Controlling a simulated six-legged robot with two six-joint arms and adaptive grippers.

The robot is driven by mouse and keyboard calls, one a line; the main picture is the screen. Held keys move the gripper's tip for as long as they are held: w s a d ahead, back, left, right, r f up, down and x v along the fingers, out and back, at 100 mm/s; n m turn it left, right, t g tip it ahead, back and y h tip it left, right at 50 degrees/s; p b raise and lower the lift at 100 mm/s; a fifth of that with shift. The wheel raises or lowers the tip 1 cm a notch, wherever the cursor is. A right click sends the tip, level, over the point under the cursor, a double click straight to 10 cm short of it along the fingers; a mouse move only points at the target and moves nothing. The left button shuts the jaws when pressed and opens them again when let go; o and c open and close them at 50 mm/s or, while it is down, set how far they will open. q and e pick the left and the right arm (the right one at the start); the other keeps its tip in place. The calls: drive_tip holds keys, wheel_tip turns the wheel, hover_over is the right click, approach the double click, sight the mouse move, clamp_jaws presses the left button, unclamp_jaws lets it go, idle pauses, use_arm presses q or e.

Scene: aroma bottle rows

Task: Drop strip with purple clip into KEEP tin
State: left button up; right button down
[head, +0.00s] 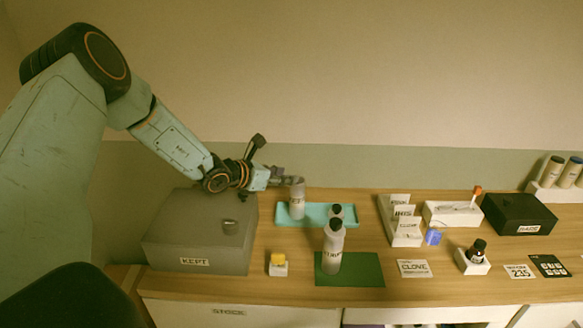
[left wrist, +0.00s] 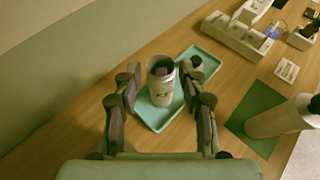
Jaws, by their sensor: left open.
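A pale tin (head: 297,203) stands upright on the teal tray (head: 318,222). Its label is too blurred to read surely as KEEP. In the left wrist view the tin (left wrist: 161,92) has an open mouth, with something dark purple inside (left wrist: 160,71). I cannot tell whether this is the strip's purple clip. My left gripper (head: 286,181) is at the tin's top; in its wrist view the gripper (left wrist: 159,75) is open, with a finger to each side of the tin. No strip shows between the fingers. My right gripper is out of view.
A grey box marked KEPT (head: 198,238) stands left. A card rack (head: 403,236), white block (head: 452,216) and black box (head: 520,216) stand right.

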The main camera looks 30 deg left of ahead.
use_arm(q)
drive_tip(key=s+p, duration=0.1)
drive_tip(key=s, duration=0.1)
drive_tip(key=s+a+p, duration=0.1)
drive_tip(key=s, duration=0.1)
drive_tip(key=shift+d, duration=0.1)
idle(0.5)
